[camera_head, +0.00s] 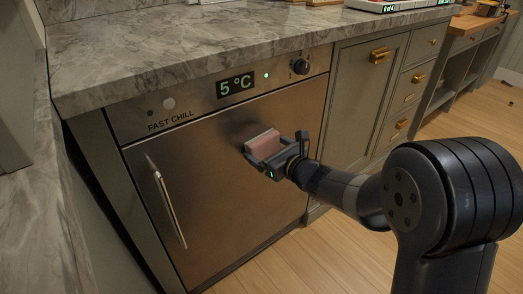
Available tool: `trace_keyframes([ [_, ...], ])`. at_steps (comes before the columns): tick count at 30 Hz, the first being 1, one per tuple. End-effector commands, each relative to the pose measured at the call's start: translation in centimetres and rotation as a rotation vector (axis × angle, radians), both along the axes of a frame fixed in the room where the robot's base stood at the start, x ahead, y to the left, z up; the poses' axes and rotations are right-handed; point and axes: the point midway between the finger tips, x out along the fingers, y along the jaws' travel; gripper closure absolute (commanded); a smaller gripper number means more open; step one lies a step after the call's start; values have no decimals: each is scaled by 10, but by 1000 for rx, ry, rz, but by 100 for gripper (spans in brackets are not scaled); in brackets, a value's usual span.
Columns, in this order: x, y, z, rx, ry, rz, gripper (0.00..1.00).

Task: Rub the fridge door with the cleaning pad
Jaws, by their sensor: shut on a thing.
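The fridge door (216,205) is a brown-grey metal front under the counter, with a vertical handle (165,202) on its left side. It is shut. My gripper (262,152) is in front of the upper right part of the door, shut on a pinkish cleaning pad (263,142). The pad faces the door and is very close to it; I cannot tell whether it touches. A dark smudge or shadow shows on the door around the pad. The pad's door-facing side is hidden.
Above the door is a panel with a "5 °C" display (236,86) and a knob (301,67). A marble counter (200,45) overhangs it. Green cabinets with brass handles stand to the right. The wooden floor (330,250) in front is clear apart from my arm.

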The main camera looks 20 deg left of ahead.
Motion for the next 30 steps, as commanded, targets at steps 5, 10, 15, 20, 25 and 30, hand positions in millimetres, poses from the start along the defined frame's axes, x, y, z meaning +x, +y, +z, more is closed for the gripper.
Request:
trace_keyframes([
  [5, 8, -3, 2, 5, -2, -10, 31],
  [10, 17, -8, 4, 6, -2, -14, 31],
  [15, 30, -16, 3, 4, -2, -14, 31],
  [20, 40, -22, 3, 4, -3, -11, 31],
  [25, 43, -23, 2, 4, -1, -8, 31],
  [30, 53, -28, 2, 3, -1, -8, 31],
])
